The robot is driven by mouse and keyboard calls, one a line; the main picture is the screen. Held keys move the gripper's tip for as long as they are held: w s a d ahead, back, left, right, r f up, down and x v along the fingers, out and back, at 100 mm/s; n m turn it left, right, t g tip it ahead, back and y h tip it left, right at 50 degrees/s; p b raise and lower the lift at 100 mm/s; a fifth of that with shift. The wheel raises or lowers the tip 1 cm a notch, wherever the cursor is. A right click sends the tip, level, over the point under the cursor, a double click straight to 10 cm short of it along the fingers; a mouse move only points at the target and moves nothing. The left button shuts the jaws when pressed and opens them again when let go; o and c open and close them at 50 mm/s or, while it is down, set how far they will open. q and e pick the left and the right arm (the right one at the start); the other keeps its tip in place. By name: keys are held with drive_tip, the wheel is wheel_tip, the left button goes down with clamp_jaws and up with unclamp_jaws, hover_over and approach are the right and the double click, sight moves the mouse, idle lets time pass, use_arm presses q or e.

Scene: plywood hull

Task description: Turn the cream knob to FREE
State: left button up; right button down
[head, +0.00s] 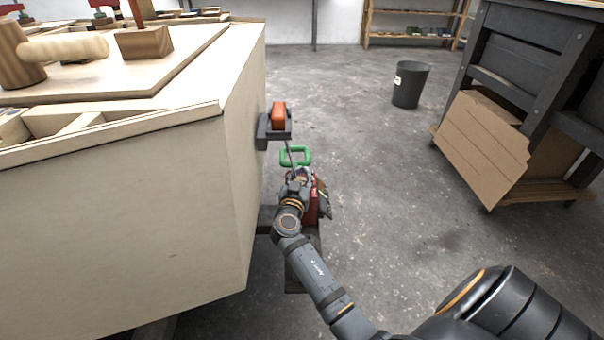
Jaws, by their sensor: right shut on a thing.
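My right gripper (299,177) is low beside the right side wall of the plywood hull (130,205). It is small and partly hidden by its own wrist. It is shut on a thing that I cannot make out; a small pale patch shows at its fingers. I cannot clearly identify the cream knob or any FREE mark in this view. My left gripper is not in view.
A green loop handle (296,150) is just beyond my right gripper, with a red item (313,205) beside it. An orange block (279,115) sits in a dark bracket on the hull's side. A dark bin (410,85) and a workbench (525,50) stand right. Floor between is clear.

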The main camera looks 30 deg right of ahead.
drive_tip(key=shift+a+f+y, duration=0.1)
drive_tip(key=shift+y, duration=0.2)
drive_tip(key=n+t+y, duration=0.2)
drive_tip(key=y, duration=0.1)
drive_tip(key=n+t+y, duration=0.1)
drive_tip(key=shift+w+a+n, duration=0.25)
drive_tip(key=shift+a+n, duration=0.15)
drive_tip(key=shift+w+a+n+t+y+p, duration=0.15)
drive_tip(key=shift+n+t+y, duration=0.15)
drive_tip(key=shift+n+y, duration=0.4)
drive_tip(key=shift+s+a+n+t+y+p, duration=0.1)
drive_tip(key=shift+a+n+t+y, duration=0.2)
drive_tip(key=shift+y, duration=0.75)
drive_tip(key=shift+w+a+n+t+y+p, duration=0.1)
drive_tip(key=shift+n+t+y, duration=0.2)
drive_tip(key=shift+n+y, duration=0.45)
drive_tip(key=c, duration=1.1)
unclamp_jaws()
drive_tip(key=shift+c, duration=0.2)
drive_tip(key=s, duration=0.4)
drive_tip(key=s+a, duration=0.1)
drive_tip(key=s, duration=0.6)
drive_tip(key=shift+s+a, duration=0.35)
drive_tip(key=shift+s, duration=0.05)
